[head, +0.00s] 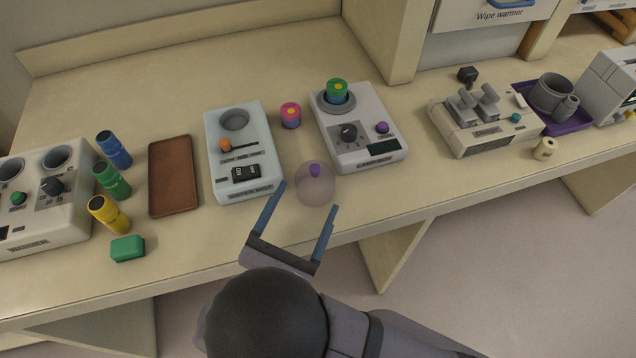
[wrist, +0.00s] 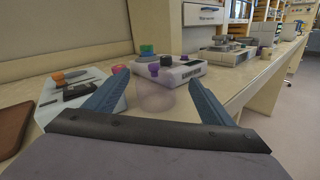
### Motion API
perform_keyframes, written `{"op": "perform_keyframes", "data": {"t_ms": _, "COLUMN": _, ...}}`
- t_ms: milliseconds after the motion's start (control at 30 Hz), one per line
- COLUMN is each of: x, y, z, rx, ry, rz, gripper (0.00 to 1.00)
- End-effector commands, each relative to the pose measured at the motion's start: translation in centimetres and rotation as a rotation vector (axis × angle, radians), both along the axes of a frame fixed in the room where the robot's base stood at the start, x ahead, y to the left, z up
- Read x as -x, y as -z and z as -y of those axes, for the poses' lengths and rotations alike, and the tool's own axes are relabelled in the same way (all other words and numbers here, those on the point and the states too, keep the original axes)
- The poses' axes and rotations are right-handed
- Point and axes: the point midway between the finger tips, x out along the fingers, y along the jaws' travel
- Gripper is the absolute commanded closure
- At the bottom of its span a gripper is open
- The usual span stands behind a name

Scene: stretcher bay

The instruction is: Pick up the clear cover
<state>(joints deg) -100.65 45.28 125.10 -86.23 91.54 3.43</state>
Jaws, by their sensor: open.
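The clear cover (head: 316,188) is a see-through dome with a purple knob on top. It stands on the bench near the front edge, below the lamp-base device. My gripper (head: 302,208) is open, with its two blue fingers pointing toward the cover. In the head view the fingertips are at the cover's near side, one to its left and one to its lower right. In the wrist view the cover (wrist: 155,97) shows between the two fingers, a little beyond them. I see no contact between the fingers and the cover.
A pale device with an orange-tipped lever (head: 243,178) stands left of the cover. A grey-white device (head: 370,155) with a dark knob stands behind it. A pink-and-blue cylinder (head: 290,115) stands between them. A brown tray (head: 172,208) lies farther left. The bench front edge is close.

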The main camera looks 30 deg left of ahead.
Motion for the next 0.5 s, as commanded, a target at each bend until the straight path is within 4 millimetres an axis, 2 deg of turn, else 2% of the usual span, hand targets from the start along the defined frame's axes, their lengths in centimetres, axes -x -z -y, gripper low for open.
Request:
{"op": "perform_keyframes", "data": {"t_ms": 33, "x": 0.3, "y": 1.9, "z": -0.1, "rx": 0.079, "ry": -0.031, "rz": 0.01, "gripper": 0.24}}
{"op": "perform_keyframes", "data": {"t_ms": 133, "x": 0.4, "y": 2.9, "z": -0.3, "rx": 0.178, "ry": -0.065, "rz": 0.019, "gripper": 0.24}}
{"op": "perform_keyframes", "data": {"t_ms": 333, "x": 0.5, "y": 3.3, "z": -0.4, "rx": 0.231, "ry": -0.082, "rz": 0.022, "gripper": 0.24}}
{"op": "perform_keyframes", "data": {"t_ms": 500, "x": -0.6, "y": 3.1, "z": -0.5, "rx": 0.229, "ry": -0.078, "rz": 0.021, "gripper": 0.24}}
